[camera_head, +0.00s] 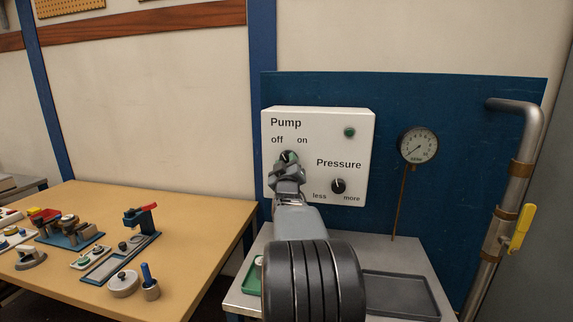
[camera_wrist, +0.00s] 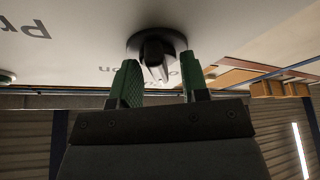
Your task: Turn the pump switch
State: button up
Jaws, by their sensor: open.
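The pump switch (camera_head: 289,156) is a black rotary knob under the words "off" and "on" on a white control box. My gripper (camera_head: 288,164) is at the switch and hides much of it in the head view. In the wrist view the dark switch knob (camera_wrist: 156,52) stands out from the white panel. There my gripper (camera_wrist: 164,82) is open, with one green-padded finger on each side of the knob's front. I cannot tell whether either finger touches it. The switch's exact pointer direction is unclear.
The pressure knob (camera_head: 338,186) is right of my gripper, below a green lamp (camera_head: 349,132). A gauge (camera_head: 418,145) and a pipe with a yellow valve handle (camera_head: 522,227) stand farther right. A grey tray (camera_head: 400,309) is below. A wooden table (camera_head: 200,215) holds several fixtures at left.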

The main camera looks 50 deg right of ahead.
jog(key=b+v, duration=0.2)
jog(key=v, duration=1.2)
jog(key=shift+w, duration=0.1)
